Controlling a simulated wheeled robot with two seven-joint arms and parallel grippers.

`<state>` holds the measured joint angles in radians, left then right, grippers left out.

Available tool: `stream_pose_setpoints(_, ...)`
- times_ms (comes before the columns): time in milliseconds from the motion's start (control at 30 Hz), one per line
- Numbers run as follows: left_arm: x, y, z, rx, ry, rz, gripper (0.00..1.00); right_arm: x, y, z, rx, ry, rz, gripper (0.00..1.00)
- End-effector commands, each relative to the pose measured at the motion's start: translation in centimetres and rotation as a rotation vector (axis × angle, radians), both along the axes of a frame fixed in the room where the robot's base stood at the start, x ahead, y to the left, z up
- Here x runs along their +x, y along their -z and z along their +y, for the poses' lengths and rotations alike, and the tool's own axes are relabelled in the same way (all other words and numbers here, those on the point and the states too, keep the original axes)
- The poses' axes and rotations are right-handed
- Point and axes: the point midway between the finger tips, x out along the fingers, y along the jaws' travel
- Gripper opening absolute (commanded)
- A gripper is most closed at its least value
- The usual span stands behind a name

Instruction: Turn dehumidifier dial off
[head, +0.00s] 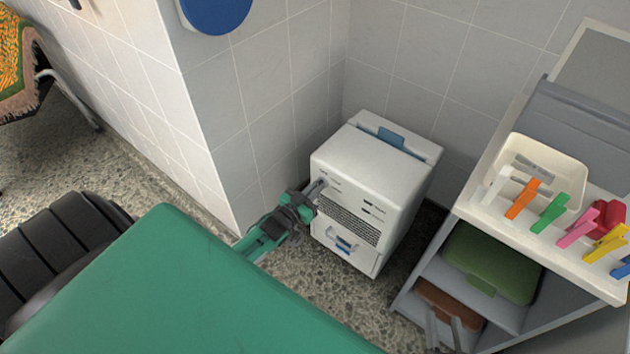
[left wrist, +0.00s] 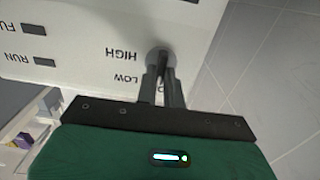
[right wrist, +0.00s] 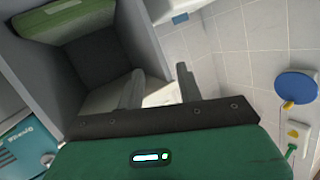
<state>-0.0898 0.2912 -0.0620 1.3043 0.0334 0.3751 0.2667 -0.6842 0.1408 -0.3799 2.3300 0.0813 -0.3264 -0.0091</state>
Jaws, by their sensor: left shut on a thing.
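The white dehumidifier (head: 352,160) stands on the floor in the wall corner. Its round grey dial (left wrist: 154,53) is on the front panel, beside the printed words HIGH and LOW. A third label is mostly hidden behind a finger. My left gripper (head: 314,191) is at the panel's upper left in the head view. In the left wrist view its fingers (left wrist: 163,72) are shut on the dial's dark grip. The dial's exact setting is hard to tell. My right gripper (head: 443,322) is open and empty, low in front of the shelf unit.
A grey shelf unit (head: 408,300) stands to the right. Its top holds a cream tray (head: 570,190), several coloured pegs and a red object (head: 606,218). A tiled wall is close left of the dehumidifier.

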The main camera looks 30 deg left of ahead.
Motion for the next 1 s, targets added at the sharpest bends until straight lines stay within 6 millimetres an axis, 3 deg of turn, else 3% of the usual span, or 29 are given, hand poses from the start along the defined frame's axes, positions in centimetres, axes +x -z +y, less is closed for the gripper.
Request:
stream_pose_setpoints(267, -0.1, 0.1, 0.0, -0.003, 0.0, 0.002, 0.0, 0.0, 0.0, 0.0, 0.0, 0.0, 0.0, 0.36)
stream_pose_setpoints(300, -0.1, 0.1, 0.0, -0.003, 0.0, 0.002, 0.13, 0.0, 0.0, 0.0, 0.0, 0.0, 0.0, 0.36)
stream_pose_setpoints(400, -0.1, 0.1, 0.0, -0.002, 0.0, 0.002, 0.31, 0.0, 0.0, 0.0, 0.0, 0.0, 0.0, 0.36)
stream_pose_setpoints(767, -0.4, 0.0, 0.0, -0.001, 0.0, 0.001, 0.31, 0.0, 0.0, 0.0, -0.002, 0.0, 0.004, 0.36)
stream_pose_setpoints(1000, -4.0, 0.0, 0.3, -0.002, 0.0, 0.004, 0.31, -0.3, 0.4, -0.8, -0.054, -0.006, 0.093, 0.36)
